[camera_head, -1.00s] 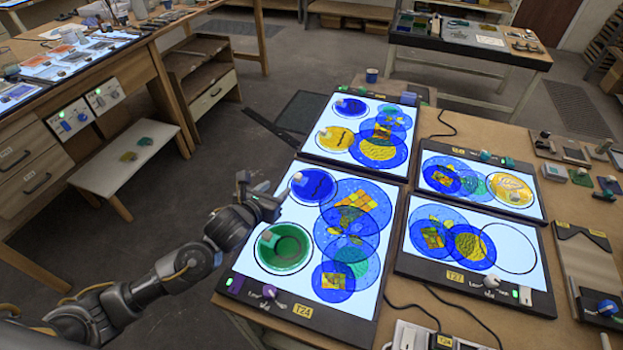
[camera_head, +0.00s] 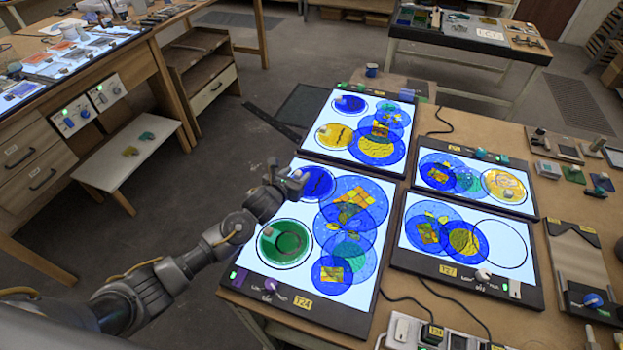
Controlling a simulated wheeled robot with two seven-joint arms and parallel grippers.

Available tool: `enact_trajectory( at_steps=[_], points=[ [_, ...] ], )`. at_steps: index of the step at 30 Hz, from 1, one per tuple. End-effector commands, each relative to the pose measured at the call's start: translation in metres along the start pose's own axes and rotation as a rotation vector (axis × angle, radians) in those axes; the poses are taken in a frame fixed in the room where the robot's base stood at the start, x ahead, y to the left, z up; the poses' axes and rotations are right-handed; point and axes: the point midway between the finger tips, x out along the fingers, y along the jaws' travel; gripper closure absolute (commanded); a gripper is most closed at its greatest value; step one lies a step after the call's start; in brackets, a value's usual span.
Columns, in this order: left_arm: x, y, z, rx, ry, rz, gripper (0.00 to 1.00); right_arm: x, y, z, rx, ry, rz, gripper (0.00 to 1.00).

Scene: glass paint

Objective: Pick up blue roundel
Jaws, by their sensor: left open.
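A dark blue roundel (camera_head: 318,182) lies at the upper left of the lit panel labelled T24 (camera_head: 240,246). My left gripper (camera_head: 293,180) is open, at the left edge of this roundel, and hides part of it. I cannot tell whether it touches the roundel. Another dark blue roundel (camera_head: 350,105) lies on the lit panel behind (camera_head: 367,98). Larger blue see-through discs with yellow patches overlap on the right half of the T24 panel. My right gripper is not in view.
A green roundel (camera_head: 284,242) sits in a ring just below my left gripper. Two more lit panels, one labelled T27 (camera_head: 410,240), lie to the right on the wooden table (camera_head: 400,290). Cables and a power strip (camera_head: 400,330) lie at the front.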

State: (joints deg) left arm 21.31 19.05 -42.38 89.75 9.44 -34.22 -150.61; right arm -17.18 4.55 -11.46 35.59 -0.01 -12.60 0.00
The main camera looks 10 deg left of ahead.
Motion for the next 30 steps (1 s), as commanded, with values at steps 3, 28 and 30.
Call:
enact_trajectory(
  at_steps=[3, 28, 30],
  points=[
    [0.0051, 0.0001, 0.0002, 0.0, -0.001, 0.0, 0.55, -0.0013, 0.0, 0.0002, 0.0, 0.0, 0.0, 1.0],
    [0.0052, 0.0002, 0.0002, 0.0, -0.001, 0.0, 1.0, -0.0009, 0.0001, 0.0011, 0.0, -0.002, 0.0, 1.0],
    [0.005, 0.0002, 0.0008, 0.0, -0.002, 0.0, 1.0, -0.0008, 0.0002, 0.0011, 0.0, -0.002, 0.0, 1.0]
  ],
)
